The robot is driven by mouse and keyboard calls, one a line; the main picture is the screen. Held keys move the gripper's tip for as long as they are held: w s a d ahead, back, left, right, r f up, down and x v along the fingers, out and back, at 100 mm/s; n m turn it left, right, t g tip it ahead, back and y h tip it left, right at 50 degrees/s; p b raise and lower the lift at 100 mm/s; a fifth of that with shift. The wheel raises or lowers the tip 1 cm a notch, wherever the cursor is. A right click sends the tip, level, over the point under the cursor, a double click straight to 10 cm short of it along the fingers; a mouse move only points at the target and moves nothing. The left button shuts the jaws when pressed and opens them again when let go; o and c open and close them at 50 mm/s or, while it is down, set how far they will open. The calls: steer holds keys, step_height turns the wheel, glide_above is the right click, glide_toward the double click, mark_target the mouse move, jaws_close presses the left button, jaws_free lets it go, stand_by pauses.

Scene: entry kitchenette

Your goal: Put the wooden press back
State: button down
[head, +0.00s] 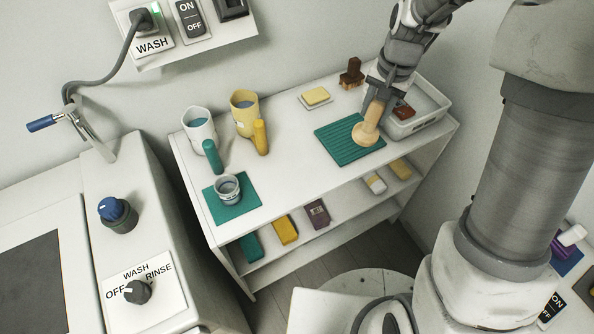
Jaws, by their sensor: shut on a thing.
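The wooden press (368,128) is pale wood with a round, wide base and a narrow handle. My gripper (379,93) comes down from above and is shut on the top of its handle. The press tilts slightly, with its base at the lower left. Its base appears over the right part of a ribbed green mat (332,143) on the white shelf top. I cannot tell whether the base touches the mat. My gripper and forearm hide part of the shelf top and the white bin behind.
A white bin (425,126) with a reddish-brown block stands right of the press. A brown brush (352,74) and a yellow bar on a dish (316,96) are behind. White and yellow mugs (243,110) and a small cup on a flat green mat (246,203) stand left.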

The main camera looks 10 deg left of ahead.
steer(key=s+a+f+m+g+b, duration=0.1)
steer(key=s+a+f+m+b, duration=0.1)
steer(key=a+m+b, duration=0.3)
steer(key=shift+s+a+f+m+h+b, duration=0.3)
steer(key=shift+s+m+h+b, duration=0.1)
steer(key=shift+m, duration=0.5)
steer(key=w+a+f, duration=0.1)
steer(key=a+f, duration=0.9)
steer(key=a, duration=0.1)
steer(key=shift+a+f, duration=0.3)
steer(key=shift+w, duration=0.1)
steer(key=shift+f, duration=0.2)
steer(key=shift+c, duration=2.2)
jaws_free()
steer(key=shift+b, duration=0.35)
